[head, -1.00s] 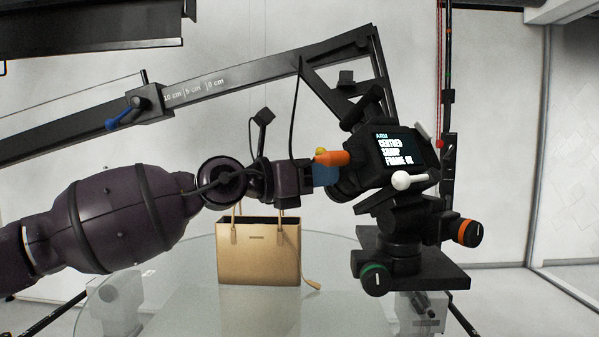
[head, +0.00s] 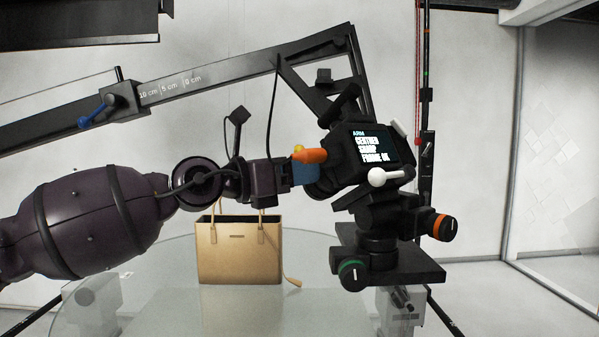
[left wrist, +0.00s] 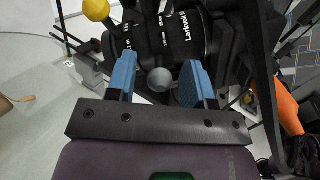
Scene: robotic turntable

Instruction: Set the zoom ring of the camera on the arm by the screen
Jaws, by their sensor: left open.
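The black camera (head: 350,158) sits on a pan-tilt head at the end of the arm. Its lit screen (head: 376,147) reads ARM, CENTRED, SHARP, FRAME OK. My left gripper (head: 304,173) is at the lens end, left of the body. Whether either finger touches the knob is unclear. My right gripper is out of view.
A tan handbag (head: 238,255) stands on the glass turntable (head: 160,265) below. The black boom (head: 215,75) runs behind my arm.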

